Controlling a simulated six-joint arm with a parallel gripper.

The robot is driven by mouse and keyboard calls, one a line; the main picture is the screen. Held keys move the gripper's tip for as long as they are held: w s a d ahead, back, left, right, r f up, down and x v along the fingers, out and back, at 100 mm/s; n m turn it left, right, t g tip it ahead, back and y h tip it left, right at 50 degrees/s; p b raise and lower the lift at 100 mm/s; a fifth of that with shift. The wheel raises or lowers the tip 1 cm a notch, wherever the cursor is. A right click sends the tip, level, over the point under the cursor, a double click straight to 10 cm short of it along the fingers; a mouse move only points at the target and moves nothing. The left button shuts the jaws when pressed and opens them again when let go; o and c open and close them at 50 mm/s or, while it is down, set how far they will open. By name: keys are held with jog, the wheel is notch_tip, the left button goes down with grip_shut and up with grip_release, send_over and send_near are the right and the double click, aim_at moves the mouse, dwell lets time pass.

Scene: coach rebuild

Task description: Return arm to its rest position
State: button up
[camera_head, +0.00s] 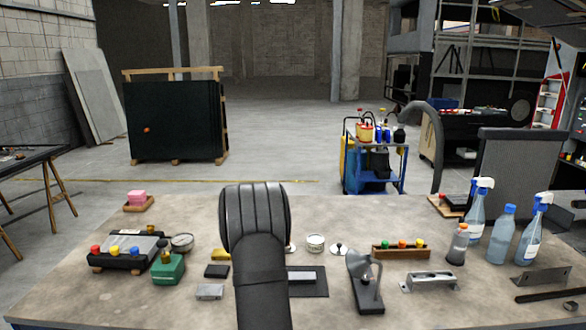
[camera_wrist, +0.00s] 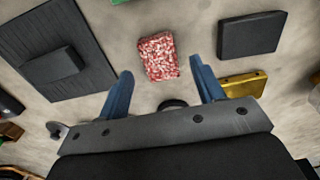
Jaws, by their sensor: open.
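In the wrist view my gripper (camera_wrist: 161,70) is open, with two blue fingers spread apart. A red and white speckled block (camera_wrist: 158,56) shows between and just beyond the fingertips, with visible gaps on both sides. It appears to lie on the table top; its height relative to the fingers is hard to judge. In the head view my black arm rises from the front edge over the middle of the workbench (camera_head: 110,220) and hides the gripper and whatever is behind it.
A black block (camera_wrist: 252,35) and a yellow bracket (camera_wrist: 243,84) lie to the right in the wrist view; a dark plate (camera_wrist: 62,50) lies left. In the head view, a green box (camera_head: 168,270), a lamp-like stand (camera_head: 367,285) and spray bottles (camera_head: 476,215) stand around the arm.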

jog(key=shift+r, duration=0.4)
jog(key=shift+f, duration=0.1)
